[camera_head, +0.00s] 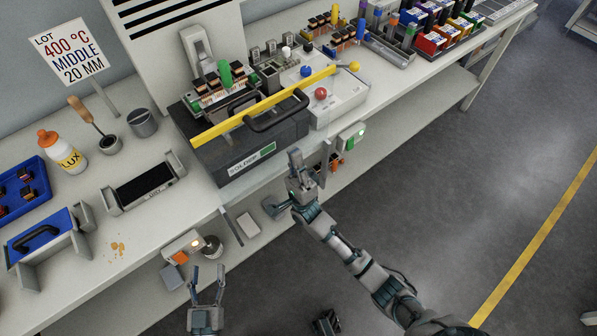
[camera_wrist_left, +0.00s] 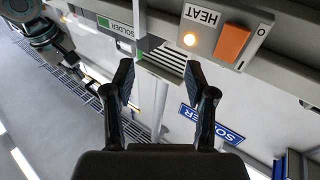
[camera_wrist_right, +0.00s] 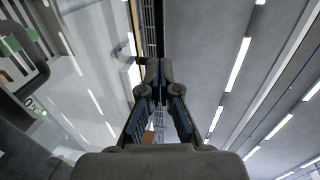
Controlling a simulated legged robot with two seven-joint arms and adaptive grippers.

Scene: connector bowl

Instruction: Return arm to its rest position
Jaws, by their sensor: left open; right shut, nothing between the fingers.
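My right gripper (camera_head: 298,168) is at the end of the arm coming in from the lower right in the head view. It is raised in front of the solder machine, near the bench's front edge. In the right wrist view its fingertips (camera_wrist_right: 158,70) meet, with nothing between them. My left gripper (camera_head: 207,284) is low in the head view, in front of the bench. Its fingers stand apart and empty, as the left wrist view shows too (camera_wrist_left: 162,85).
The black solder machine (camera_head: 262,150) with a yellow bar stands at the bench edge. A heat switch box (camera_head: 184,246) with a lit lamp is on the bench front near my left gripper; it also shows in the left wrist view (camera_wrist_left: 228,30). Open floor (camera_head: 480,190) lies right.

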